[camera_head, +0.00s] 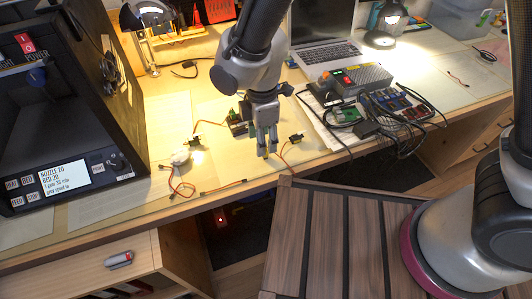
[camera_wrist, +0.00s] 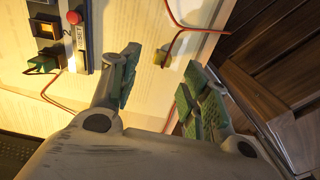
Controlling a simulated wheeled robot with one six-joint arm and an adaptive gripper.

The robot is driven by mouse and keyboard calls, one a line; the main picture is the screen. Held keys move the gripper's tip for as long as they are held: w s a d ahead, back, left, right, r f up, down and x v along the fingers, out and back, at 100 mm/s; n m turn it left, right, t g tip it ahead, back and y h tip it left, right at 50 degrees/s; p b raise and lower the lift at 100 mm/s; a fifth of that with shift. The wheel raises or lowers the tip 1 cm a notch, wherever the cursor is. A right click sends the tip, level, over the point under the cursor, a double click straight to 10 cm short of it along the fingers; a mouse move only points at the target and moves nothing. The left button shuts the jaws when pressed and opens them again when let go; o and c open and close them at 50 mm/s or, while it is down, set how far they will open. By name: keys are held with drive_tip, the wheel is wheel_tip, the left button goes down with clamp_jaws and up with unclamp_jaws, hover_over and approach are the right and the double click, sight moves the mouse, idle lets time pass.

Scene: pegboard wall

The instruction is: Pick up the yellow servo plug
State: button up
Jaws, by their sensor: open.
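A small yellow plug (camera_wrist: 161,58) on an orange-red wire lies on the bench in the wrist view, just beyond the gap between my fingertips. In the head view a small dark and yellow plug (camera_head: 296,138) with an orange wire lies right of my gripper (camera_head: 267,152); it looks like the same one. My gripper (camera_wrist: 158,78) points down over the front part of the bench, its fingers apart with nothing between them. The plug is apart from both fingers.
A white round piece with wires (camera_head: 181,157) lies farther left. A grey power box (camera_head: 355,80), boards and black cables crowd the right. The bench's front edge is close to my gripper.

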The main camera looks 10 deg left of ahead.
drive_tip(key=f, duration=0.5)
drive_tip(key=shift+d+f, duration=0.1)
drive_tip(key=shift+d, duration=0.2)
drive_tip(key=c, duration=0.8)
